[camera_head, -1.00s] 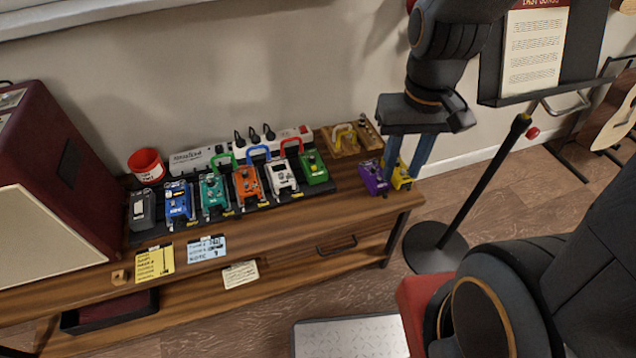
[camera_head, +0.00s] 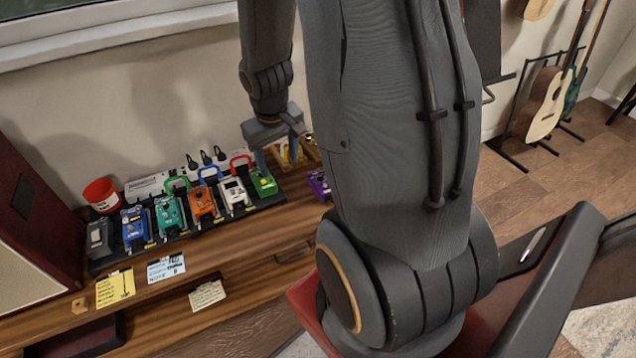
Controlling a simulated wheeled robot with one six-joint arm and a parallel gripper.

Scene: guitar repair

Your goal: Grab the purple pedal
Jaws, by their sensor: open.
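The purple pedal (camera_head: 318,184) sits near the right end of the wooden bench. My own arm hides its right part. My gripper (camera_head: 277,163) is open, fingers pointing down, with nothing seen between them. It is left of and beyond the purple pedal in the picture, close to the green pedal (camera_head: 264,183). I cannot tell whether a finger touches anything there. The yellow pedal beside the purple one is hidden behind my arm.
A pedalboard carries a white pedal (camera_head: 234,194), an orange pedal (camera_head: 202,203), a teal pedal (camera_head: 168,213) and a blue pedal (camera_head: 135,225). A red cup (camera_head: 101,194) stands behind. Guitars (camera_head: 545,105) hang or stand at the right.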

